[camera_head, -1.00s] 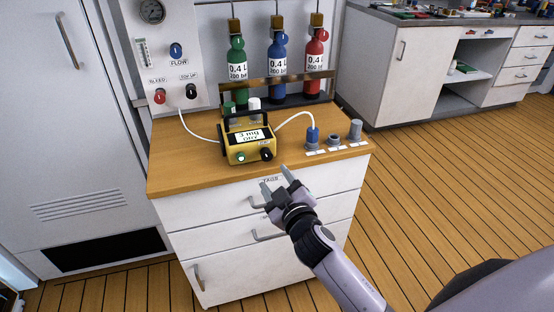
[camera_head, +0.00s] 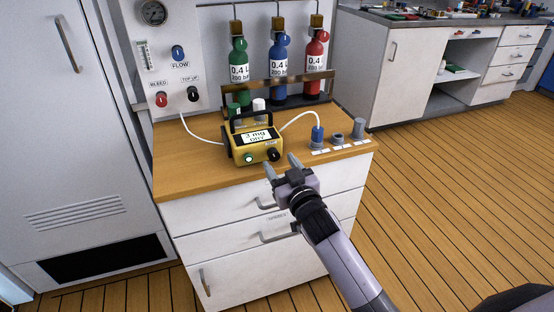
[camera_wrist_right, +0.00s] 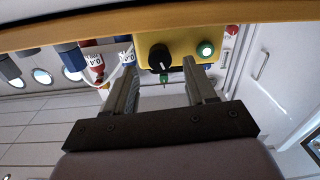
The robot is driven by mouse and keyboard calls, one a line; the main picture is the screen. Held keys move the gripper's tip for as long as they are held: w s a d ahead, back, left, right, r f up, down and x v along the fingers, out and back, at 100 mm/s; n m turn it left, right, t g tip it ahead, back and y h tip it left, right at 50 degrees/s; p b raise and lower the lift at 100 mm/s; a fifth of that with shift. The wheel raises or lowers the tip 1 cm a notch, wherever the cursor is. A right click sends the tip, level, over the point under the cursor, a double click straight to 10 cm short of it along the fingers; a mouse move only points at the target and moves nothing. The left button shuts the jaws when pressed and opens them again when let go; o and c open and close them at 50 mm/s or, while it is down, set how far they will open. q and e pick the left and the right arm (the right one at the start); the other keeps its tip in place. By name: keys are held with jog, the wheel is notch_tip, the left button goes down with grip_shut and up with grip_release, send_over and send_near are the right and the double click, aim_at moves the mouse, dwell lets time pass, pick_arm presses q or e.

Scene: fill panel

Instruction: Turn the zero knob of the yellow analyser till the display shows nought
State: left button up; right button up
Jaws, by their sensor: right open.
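The yellow analyser (camera_head: 256,149) stands on the wooden top of the cabinet, with a black handle. Its display (camera_head: 257,137) reads what looks like "3 mg" with a second line of text. A black knob (camera_head: 274,155) is at the right of its front, with a green button (camera_head: 248,158) to the left. My right gripper (camera_head: 282,166) is open and empty just in front of the knob, not touching it. In the right wrist view the black knob (camera_wrist_right: 160,58) shows beyond and between the open fingers (camera_wrist_right: 163,85). My left gripper is not in view.
Blue (camera_head: 318,136) and grey (camera_head: 358,129) fittings stand right of the analyser. Green, blue and red cylinders (camera_head: 316,65) are racked behind. A wall panel (camera_head: 165,50) with a gauge and knobs is at the left. Drawer handles (camera_head: 279,237) stick out below the counter.

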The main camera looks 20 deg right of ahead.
aim_at(275, 156)
jog(key=shift+w+a, duration=0.15)
jog(key=shift+w, duration=1.45)
jog(key=shift+c, duration=0.4)
grip_shut()
jog(key=shift+n, duration=1.2)
jog(key=n, duration=0.3)
jog(key=shift+a+n, duration=0.1)
jog(key=shift+n, duration=0.2)
jog(key=n, duration=0.6)
jog(key=shift+f+g+p, duration=0.1)
jog(key=shift+g+p, duration=0.2)
jog(key=shift+p, duration=0.05)
